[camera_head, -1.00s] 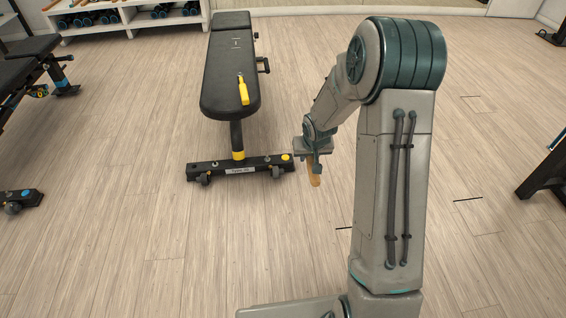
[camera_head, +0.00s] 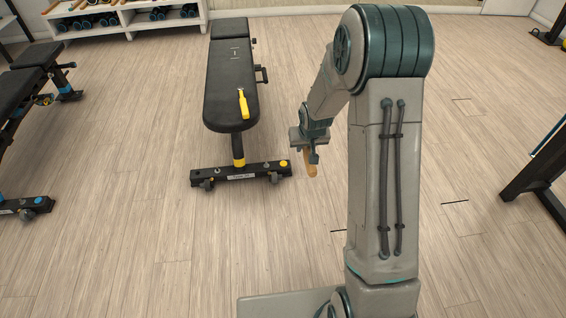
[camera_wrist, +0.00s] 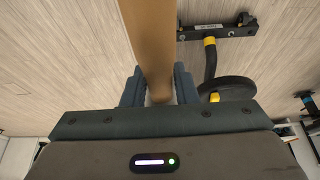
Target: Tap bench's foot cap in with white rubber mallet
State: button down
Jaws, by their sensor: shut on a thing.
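A black bench (camera_head: 232,75) stands left of my arm. Its near foot bar (camera_head: 215,175) has a yellow cap (camera_head: 284,163) at its right end; whether the cap is seated cannot be told. The bar also shows in the wrist view (camera_wrist: 222,32), right of my gripper. My gripper (camera_head: 311,150) is right of the bar's capped end, apart from it. It is shut on a brown wooden handle (camera_head: 311,165), presumably the mallet's, which shows large in the wrist view (camera_wrist: 153,45) between my fingers (camera_wrist: 160,90). No white mallet head can be made out.
Another bench (camera_head: 20,85) stands at the left edge. A white rack (camera_head: 130,22) with dumbbells is at the back left. A dark frame (camera_head: 540,170) is at the right edge. Floor around the foot bar is clear.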

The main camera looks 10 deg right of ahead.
jog(key=shift+r+p, duration=1.65)
jog(key=shift+r, duration=0.95)
jog(key=s+r+p, duration=0.1)
jog(key=s+r, duration=0.2)
jog(key=s+r+p, duration=0.1)
jog(key=s+r, duration=0.2)
jog(key=s, duration=0.1)
jog(key=shift+s+a, duration=0.1)
jog(key=p+v, duration=0.4)
jog(key=p, duration=0.8)
jog(key=shift+s+p, duration=0.15)
jog(key=shift+p, duration=0.2)
